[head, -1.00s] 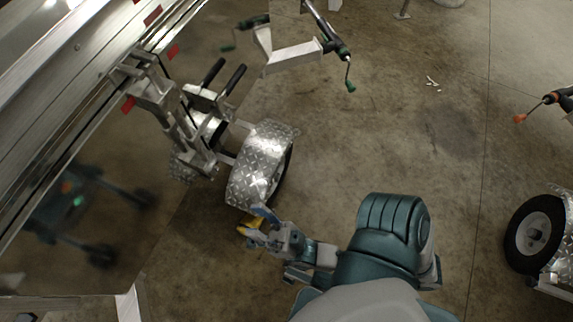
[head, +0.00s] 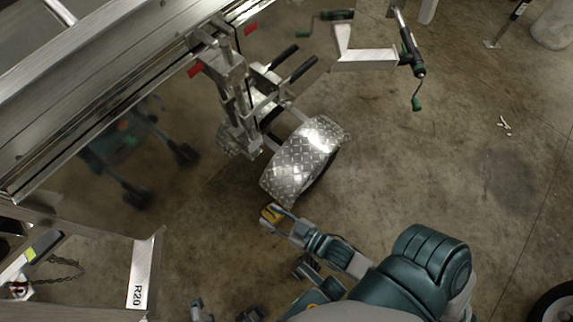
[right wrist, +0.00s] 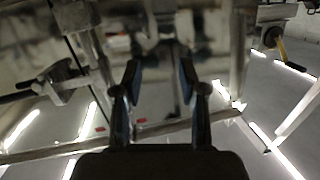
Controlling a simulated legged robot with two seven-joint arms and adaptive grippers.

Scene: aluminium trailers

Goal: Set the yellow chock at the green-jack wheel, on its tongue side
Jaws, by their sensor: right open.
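The tyre is mostly hidden under the fender. The jack with green handles (head: 414,75) is upper right.
The shiny trailer side (head: 150,130) rises at the left and mirrors my body. A leg marked R20 (head: 142,278) stands lower left. Another wheel (head: 556,305) is at the lower right corner. The floor right of the fender is mostly clear.

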